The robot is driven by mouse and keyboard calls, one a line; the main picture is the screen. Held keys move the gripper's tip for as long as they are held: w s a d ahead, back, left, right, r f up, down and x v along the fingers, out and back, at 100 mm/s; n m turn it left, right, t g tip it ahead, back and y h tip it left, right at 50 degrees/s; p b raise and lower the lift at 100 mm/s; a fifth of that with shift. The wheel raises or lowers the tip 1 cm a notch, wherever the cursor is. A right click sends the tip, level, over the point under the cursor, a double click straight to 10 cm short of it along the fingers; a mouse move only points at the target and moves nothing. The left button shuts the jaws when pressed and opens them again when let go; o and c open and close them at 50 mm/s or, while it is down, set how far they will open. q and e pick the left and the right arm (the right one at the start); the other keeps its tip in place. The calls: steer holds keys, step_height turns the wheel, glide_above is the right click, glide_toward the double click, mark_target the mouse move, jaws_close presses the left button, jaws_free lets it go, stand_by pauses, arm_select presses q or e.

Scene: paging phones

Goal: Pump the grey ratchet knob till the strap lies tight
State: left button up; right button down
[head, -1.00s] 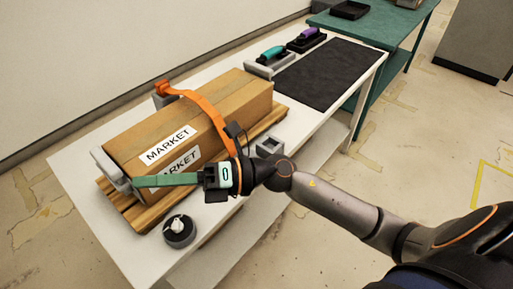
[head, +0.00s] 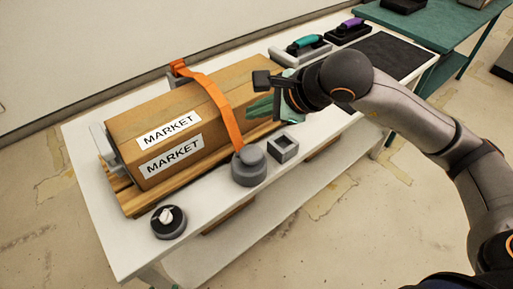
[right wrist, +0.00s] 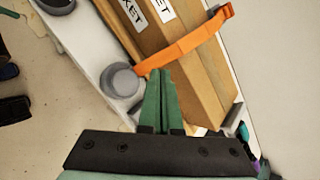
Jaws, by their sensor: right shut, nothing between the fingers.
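The grey ratchet knob (head: 249,165) is a round cap on a grey base at the table's front edge, beside the box. The orange strap (head: 222,105) runs from a bracket at the back, over the cardboard box (head: 150,113), down to the knob. It bends near its back end; how tight it lies I cannot tell. My right gripper (head: 258,108), with green fingers, is shut and empty by the box's right end, apart from the knob. In the right wrist view, the shut fingers (right wrist: 160,95) point toward the strap (right wrist: 190,40), with the knob (right wrist: 119,80) to their left.
The box rests on a wooden pallet (head: 135,203) on the white table (head: 100,225). A black round dial (head: 169,222) stands front left and a grey square socket (head: 283,148) right of the knob. Teal-handled (head: 306,43) and purple-handled (head: 350,25) tools sit at the back right.

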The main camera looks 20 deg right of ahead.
arm_select(q)
steer(key=shift+a, duration=0.1)
arm_select(e)
steer(key=b, duration=0.4)
glide_above(256, 153)
step_height(256, 153, down, 7)
steer(key=shift+f, duration=0.1)
steer(key=shift+f+b, duration=0.4)
steer(key=shift+b, duration=0.1)
steer(key=shift+f+b, duration=0.35)
steer(key=shift+b, duration=0.1)
arm_select(q)
steer(key=shift+m+h, duration=0.3)
steer(key=shift+h, duration=0.2)
steer(key=shift+w+d+f, duration=0.5)
steer(key=shift+d+f, duration=0.2)
steer(key=shift+d, duration=0.1)
steer(key=shift+w+d+f, duration=0.45)
steer(key=shift+d+f, duration=0.25)
steer(key=shift+d, duration=0.1)
steer(key=shift+s+a+f, duration=0.1)
steer(key=shift+s+f, duration=0.2)
steer(key=shift+s, duration=0.05)
steer(key=shift+w+r, duration=0.15)
steer(key=shift+w, duration=0.15)
arm_select(e)
steer(key=shift+f, duration=0.1)
